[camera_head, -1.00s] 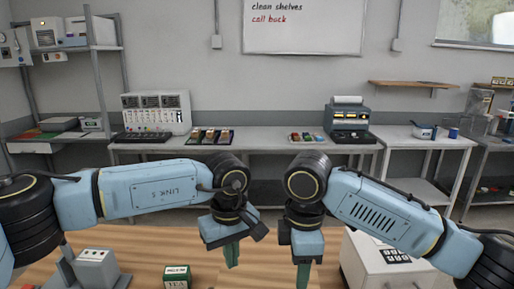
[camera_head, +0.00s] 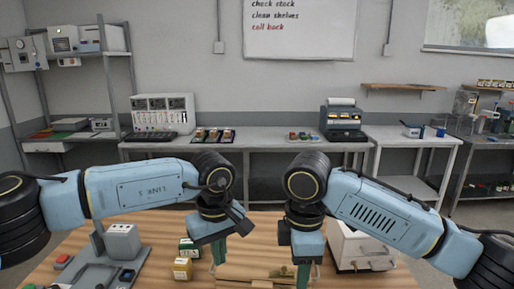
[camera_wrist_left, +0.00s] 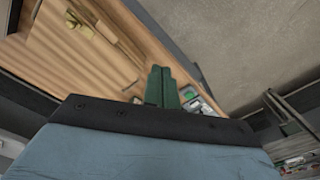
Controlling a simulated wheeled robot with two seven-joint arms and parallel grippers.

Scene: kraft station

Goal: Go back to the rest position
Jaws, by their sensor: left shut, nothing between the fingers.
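My left gripper (camera_head: 218,254) hangs over the wooden table in front of me, its green fingers pointing down. In the left wrist view its two green fingers (camera_wrist_left: 161,86) lie side by side, shut with nothing between them. My right gripper (camera_head: 303,274) hangs to the right of it, also pointing down. Its fingers overlap in the head view, so its opening does not show. Both arms are bent in front of me, with the wrists close together but apart.
The wooden table (camera_head: 160,225) bears a green box (camera_head: 189,247), a yellow box (camera_head: 182,268), a grey device (camera_head: 122,240) at left and a white machine (camera_head: 352,246) at right. A flat brown piece (camera_head: 250,272) lies near the grippers. A long bench (camera_head: 270,145) stands behind.

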